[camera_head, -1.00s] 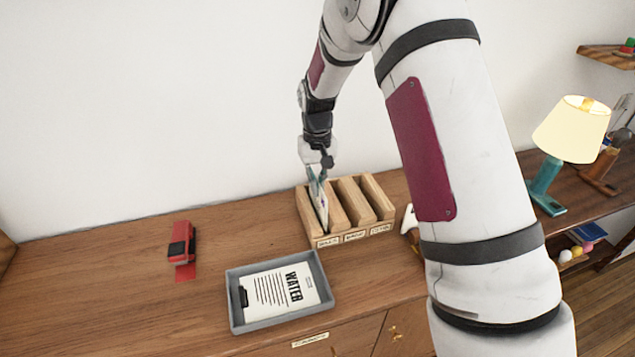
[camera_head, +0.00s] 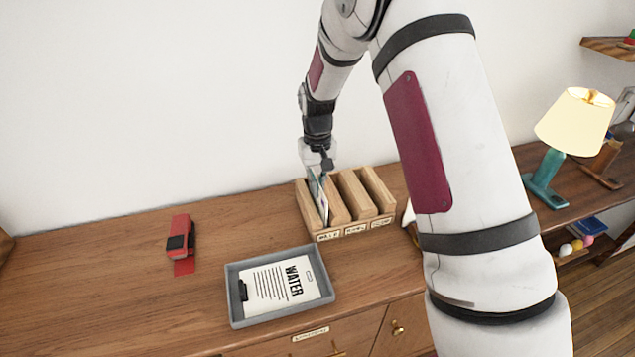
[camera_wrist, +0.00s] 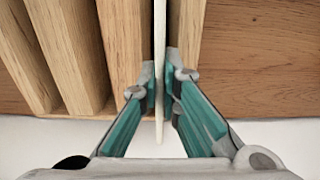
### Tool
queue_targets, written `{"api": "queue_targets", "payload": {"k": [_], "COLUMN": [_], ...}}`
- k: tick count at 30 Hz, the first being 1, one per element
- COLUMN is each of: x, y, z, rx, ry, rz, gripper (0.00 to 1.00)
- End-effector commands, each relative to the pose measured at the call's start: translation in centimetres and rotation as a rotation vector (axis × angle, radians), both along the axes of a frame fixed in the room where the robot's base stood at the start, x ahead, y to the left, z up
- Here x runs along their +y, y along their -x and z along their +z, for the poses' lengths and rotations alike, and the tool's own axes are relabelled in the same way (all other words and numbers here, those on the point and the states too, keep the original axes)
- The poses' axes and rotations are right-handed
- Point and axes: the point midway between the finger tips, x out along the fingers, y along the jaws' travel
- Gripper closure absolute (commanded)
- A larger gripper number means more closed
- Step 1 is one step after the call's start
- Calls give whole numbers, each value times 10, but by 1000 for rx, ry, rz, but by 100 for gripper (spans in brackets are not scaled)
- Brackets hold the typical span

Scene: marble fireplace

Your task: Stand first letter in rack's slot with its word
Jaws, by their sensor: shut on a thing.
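The wooden rack (camera_head: 357,221) stands on the cabinet top with three slots and a small label under each. My gripper (camera_head: 318,170) is above the rack's left slot, pointing down. It is shut on a thin white letter (camera_head: 323,205), which stands upright in the left slot. In the wrist view my gripper (camera_wrist: 162,85) pinches the letter (camera_wrist: 160,35) edge-on between its fingertips, with the rack's wooden dividers (camera_wrist: 125,45) on both sides. The label words are too small to read surely, and the held letter's print cannot be read. Another letter headed WATER (camera_head: 272,284) lies in the grey tray.
The grey tray (camera_head: 232,300) sits in front of the rack. A red stapler-like object (camera_head: 181,245) lies to the left. A teal lamp (camera_head: 547,180) stands at the right. A white object (camera_head: 407,213) beside the rack is partly hidden by my arm.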

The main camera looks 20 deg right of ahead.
Motion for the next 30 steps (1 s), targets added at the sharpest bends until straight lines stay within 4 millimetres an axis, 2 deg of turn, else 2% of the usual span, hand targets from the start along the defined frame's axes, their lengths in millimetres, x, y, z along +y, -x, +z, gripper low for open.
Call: {"api": "queue_targets", "payload": {"k": [11, 15, 25, 30], "x": [0, 0, 0, 0], "y": [0, 0, 0, 0], "z": [-4, -4, -2, 8], "rx": [0, 0, 0, 0], "ry": [0, 0, 0, 0], "rz": [0, 0, 0, 0], "gripper": [100, 71, 71, 71]}}
